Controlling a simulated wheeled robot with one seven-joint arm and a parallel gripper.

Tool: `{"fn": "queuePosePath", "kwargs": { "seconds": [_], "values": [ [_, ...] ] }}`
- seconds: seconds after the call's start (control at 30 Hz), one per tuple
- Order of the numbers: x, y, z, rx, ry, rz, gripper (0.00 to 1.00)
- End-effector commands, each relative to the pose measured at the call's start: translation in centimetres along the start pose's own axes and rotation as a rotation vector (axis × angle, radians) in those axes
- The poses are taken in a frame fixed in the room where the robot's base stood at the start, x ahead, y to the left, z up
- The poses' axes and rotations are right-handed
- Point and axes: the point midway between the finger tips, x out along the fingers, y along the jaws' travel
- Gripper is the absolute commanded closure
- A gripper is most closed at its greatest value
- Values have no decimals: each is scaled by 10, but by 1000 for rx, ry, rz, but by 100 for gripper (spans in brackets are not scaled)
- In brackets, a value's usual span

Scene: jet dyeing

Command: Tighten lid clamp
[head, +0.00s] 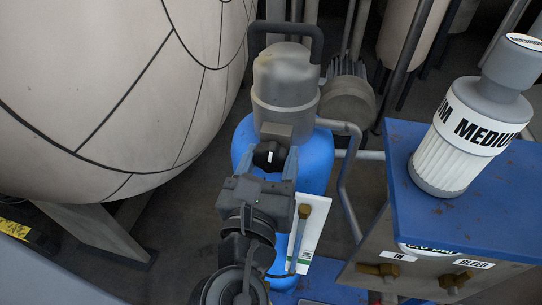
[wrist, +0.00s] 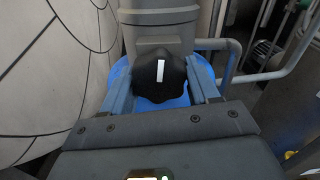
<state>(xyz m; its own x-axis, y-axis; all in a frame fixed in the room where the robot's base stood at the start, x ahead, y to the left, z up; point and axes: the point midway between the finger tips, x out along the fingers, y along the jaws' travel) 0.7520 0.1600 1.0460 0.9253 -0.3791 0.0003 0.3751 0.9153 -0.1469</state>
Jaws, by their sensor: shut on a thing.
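The lid clamp shows as a black lobed knob (head: 267,155) with a white mark, on the front of a grey cylindrical lid housing (head: 286,85) on top of a blue vessel (head: 317,160). In the wrist view the knob (wrist: 158,77) sits between my two fingers, its white mark nearly upright and leaning slightly right. My gripper (head: 266,160) reaches the knob from the front and is shut on it; it also shows in the wrist view (wrist: 160,85). The exact finger contact is partly hidden.
A blue-topped cabinet (head: 480,185) at right carries a white-and-grey container labelled MEDIUM (head: 466,130) and brass valves marked IN and BLEED. A large pale tank (head: 120,90) fills the left. A white plate (head: 312,232) with a brass fitting stands close right of my wrist.

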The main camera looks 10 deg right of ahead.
Motion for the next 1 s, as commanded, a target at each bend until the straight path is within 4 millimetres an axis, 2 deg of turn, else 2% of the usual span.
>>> {"fn": "queuePosePath", "kwargs": {
  "seconds": [1.0],
  "values": [
    [-1,4,-1,935,2,0,71]
  ]
}}
